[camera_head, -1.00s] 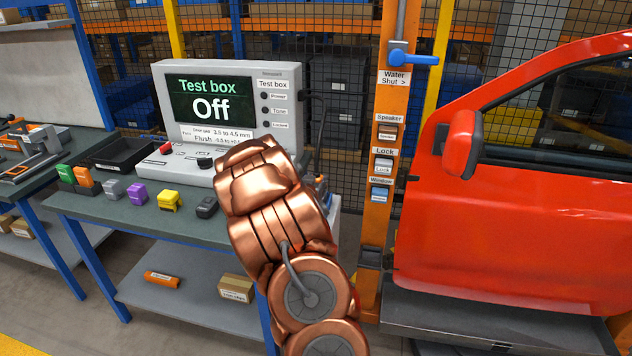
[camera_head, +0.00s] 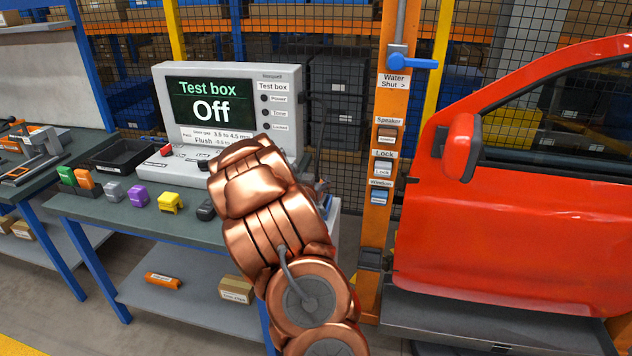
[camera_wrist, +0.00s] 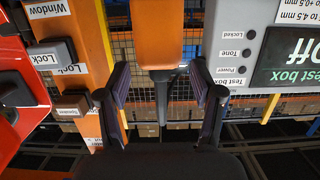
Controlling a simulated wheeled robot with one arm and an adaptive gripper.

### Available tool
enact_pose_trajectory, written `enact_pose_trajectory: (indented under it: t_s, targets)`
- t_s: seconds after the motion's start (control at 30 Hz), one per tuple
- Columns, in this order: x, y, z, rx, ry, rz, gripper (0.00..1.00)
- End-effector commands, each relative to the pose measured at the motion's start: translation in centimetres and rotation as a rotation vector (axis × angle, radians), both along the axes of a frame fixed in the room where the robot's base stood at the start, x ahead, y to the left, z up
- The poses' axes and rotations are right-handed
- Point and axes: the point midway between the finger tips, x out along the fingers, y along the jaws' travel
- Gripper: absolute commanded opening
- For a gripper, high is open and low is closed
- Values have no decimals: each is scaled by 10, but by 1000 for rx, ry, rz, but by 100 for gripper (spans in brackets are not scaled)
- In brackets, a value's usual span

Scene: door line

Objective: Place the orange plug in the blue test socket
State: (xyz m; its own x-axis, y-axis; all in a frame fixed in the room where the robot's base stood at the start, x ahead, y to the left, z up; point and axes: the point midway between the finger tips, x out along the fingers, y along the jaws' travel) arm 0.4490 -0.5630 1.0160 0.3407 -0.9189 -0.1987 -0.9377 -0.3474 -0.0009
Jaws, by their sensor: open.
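An orange block (camera_head: 85,178), which looks like the orange plug, sits beside a green block (camera_head: 67,175) at the left of the bench in the head view. My copper arm hides my gripper in that view. In the wrist view, which is upside down, my gripper (camera_wrist: 160,85) is open. A large orange piece with a grey stem (camera_wrist: 157,35) shows between the fingers, with gaps on both sides. I cannot tell what it is. A small blue part (camera_head: 321,186) shows beside my arm at the bench's right end; whether it is the blue test socket is unclear.
The test box (camera_head: 229,110) reads "Off". Grey, purple (camera_head: 138,196), yellow (camera_head: 171,203) and dark blocks line the bench's front. A black tray (camera_head: 112,166) lies behind them. An orange post (camera_head: 369,236) with labelled switches and a red car door (camera_head: 520,230) stand at the right.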

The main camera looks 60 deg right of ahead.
Motion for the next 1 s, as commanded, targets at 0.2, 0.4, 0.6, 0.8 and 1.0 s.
enact_pose_trajectory:
  t_s: [0.2, 0.4, 0.6, 0.8, 1.0]
  targets:
    - [-9, 26, 2, 0, -1, 1, 66]
    - [-19, 49, 6, 2, 2, 0, 66]
    - [-26, 72, 12, -1, -1, 2, 66]
    - [-33, 91, 16, 1, 1, 2, 66]
    - [-37, 100, 19, 0, 0, 0, 66]
